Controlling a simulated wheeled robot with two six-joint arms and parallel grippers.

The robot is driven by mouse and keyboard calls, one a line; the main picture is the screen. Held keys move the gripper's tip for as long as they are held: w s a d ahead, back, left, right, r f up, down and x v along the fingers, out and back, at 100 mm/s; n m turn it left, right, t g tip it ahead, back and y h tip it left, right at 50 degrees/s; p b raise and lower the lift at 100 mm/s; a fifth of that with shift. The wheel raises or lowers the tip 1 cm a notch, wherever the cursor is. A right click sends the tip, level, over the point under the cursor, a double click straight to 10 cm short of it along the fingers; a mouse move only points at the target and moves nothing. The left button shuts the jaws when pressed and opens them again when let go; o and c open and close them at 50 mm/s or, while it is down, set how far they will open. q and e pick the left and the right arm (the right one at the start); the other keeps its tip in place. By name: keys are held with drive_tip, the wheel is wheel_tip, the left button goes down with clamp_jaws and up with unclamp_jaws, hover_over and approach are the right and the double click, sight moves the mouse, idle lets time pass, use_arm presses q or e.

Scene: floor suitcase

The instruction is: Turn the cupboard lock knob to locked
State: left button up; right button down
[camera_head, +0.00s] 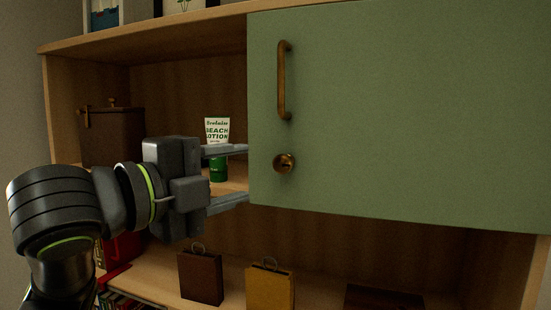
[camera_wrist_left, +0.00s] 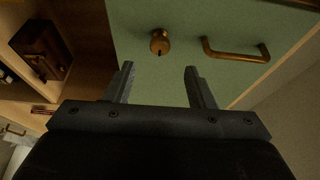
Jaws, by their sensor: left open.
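The brass lock knob (camera_head: 284,163) sits on the green cupboard door (camera_head: 400,110), below the brass bar handle (camera_head: 284,80). My left gripper (camera_head: 245,174) is open and empty, just left of the knob near the door's left edge. In the left wrist view the knob (camera_wrist_left: 160,42) shows a dark slot pointing down the picture. There it lies beyond the open fingertips (camera_wrist_left: 160,68), between their lines and apart from them. The handle (camera_wrist_left: 236,52) is to its right in that view. My right gripper is not in view.
An open shelf bay left of the door holds a green and white lotion tube (camera_head: 217,132) and a brown box (camera_head: 112,137). A brown bag (camera_head: 201,278) and a yellow bag (camera_head: 270,288) stand on the lower shelf. The space before the door is clear.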

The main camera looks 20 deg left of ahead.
sight(279, 165)
use_arm(q)
drive_tip(key=p+x, duration=0.2)
drive_tip(key=x, duration=0.5)
drive_tip(key=shift+x, duration=0.95)
drive_tip(key=c, duration=1)
